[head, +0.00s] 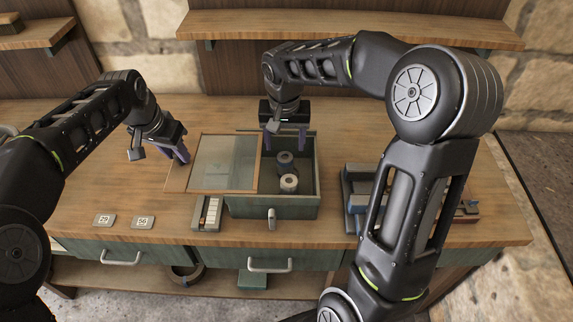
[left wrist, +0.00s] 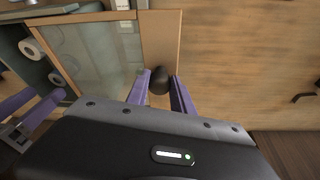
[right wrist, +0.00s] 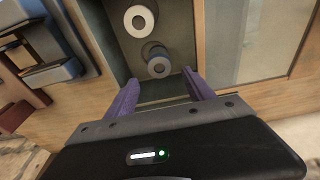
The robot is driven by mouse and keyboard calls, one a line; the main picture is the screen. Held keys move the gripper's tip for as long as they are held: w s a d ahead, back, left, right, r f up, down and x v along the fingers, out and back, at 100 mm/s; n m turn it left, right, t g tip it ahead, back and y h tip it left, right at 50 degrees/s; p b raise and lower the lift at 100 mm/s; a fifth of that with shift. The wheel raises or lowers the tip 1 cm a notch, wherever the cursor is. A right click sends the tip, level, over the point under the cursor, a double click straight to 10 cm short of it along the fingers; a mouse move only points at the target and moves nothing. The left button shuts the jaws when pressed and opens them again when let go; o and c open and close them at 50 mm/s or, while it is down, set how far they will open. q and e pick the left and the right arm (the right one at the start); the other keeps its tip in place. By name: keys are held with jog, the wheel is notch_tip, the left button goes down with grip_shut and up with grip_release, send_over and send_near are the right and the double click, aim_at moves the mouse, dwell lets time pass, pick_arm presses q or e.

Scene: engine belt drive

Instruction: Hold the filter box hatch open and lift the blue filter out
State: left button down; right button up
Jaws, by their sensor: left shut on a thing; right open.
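A green-grey box (head: 270,211) stands on the bench, its right part open. Its glass hatch (head: 225,160), wood-framed, is slid left past the box's left side. My left gripper (head: 180,155) is shut on the hatch's black knob (left wrist: 160,79).
A small tray (head: 208,213) stands at the box's front left. Number cards (head: 143,222) lie further left. Blue-grey and reddish parts (head: 355,193) lie right of the box, partly behind my right arm. A shelf (head: 355,30) runs above the back. The bench's left area is mostly clear.

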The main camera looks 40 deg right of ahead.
aim_at(285, 158)
pick_arm(q)
jog(key=shift+w+a+r, duration=0.1)
pick_arm(e)
jog(key=shift+f, duration=3.2)
jog(key=shift+c, duration=0.3)
jog(key=c, duration=1)
jog(key=shift+r, duration=6.35)
pick_arm(q)
jog(key=s+d, duration=0.2)
jog(key=d, duration=0.1)
jog(key=s+d, duration=0.3)
jog(key=d, duration=0.1)
jog(key=s+d, duration=0.3)
jog(key=d, duration=0.1)
jog(key=shift+r, duration=0.1)
jog(key=c, duration=1)
grip_release()
jog(key=shift+s, duration=0.2)
pick_arm(e)
jog(key=shift+r, duration=0.1)
